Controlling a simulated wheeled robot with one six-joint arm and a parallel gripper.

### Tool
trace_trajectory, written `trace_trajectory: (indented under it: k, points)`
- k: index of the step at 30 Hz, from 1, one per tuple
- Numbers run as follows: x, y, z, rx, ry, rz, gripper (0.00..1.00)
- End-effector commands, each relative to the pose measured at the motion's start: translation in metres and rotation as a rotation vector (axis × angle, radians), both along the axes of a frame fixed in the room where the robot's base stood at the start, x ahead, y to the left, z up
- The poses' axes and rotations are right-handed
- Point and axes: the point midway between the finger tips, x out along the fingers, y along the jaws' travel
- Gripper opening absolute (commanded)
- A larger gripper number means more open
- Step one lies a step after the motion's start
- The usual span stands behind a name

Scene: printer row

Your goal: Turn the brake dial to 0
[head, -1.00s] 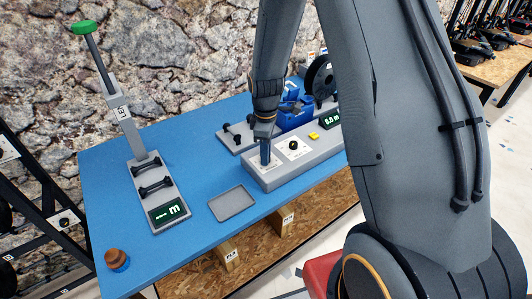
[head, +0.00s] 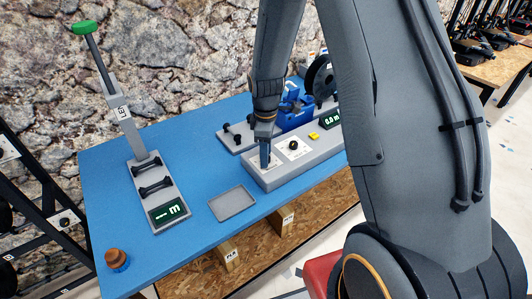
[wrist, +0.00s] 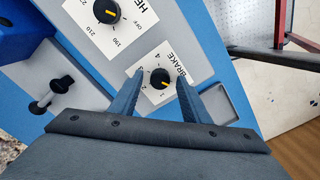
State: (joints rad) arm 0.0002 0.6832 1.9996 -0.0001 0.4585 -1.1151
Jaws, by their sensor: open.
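The brake dial (wrist: 160,77) is a round black knob with a yellow pointer line on a white plate (wrist: 146,99) marked BRAKE in the wrist view. Numbers 1 to 4 show around it; the 0 mark is not clear to me. My gripper (wrist: 160,82) is open, with one blue-grey finger on each side of the knob. I cannot tell whether the fingers touch it. In the head view my gripper (head: 266,163) points down over the left end of the grey console (head: 290,170) and hides the brake dial.
A second dial (wrist: 107,11), marked HE and partly cropped, sits beside the brake plate. A yellow button (head: 314,135) and green display (head: 331,119) are further right. A grey tray (head: 232,203) lies in front. A green-topped lever (head: 86,27) stands left.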

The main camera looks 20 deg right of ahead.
Motion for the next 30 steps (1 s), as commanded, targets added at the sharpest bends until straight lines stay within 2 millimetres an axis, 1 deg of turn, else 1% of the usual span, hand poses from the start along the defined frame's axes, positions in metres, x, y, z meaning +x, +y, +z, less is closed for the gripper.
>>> trace_trajectory:
  k: [5, 12, 18, 23, 30]
  points:
    - [0.001, 0.000, 0.012, 0.000, -0.002, 0.000, 0.43]
    - [0.002, 0.000, 0.047, 0.000, -0.004, 0.000, 0.43]
    - [0.001, 0.000, 0.070, 0.000, -0.002, 0.000, 0.43]
    - [0.000, 0.000, 0.078, 0.000, -0.001, 0.000, 0.43]
    - [0.000, 0.000, 0.078, 0.000, 0.000, 0.000, 0.43]
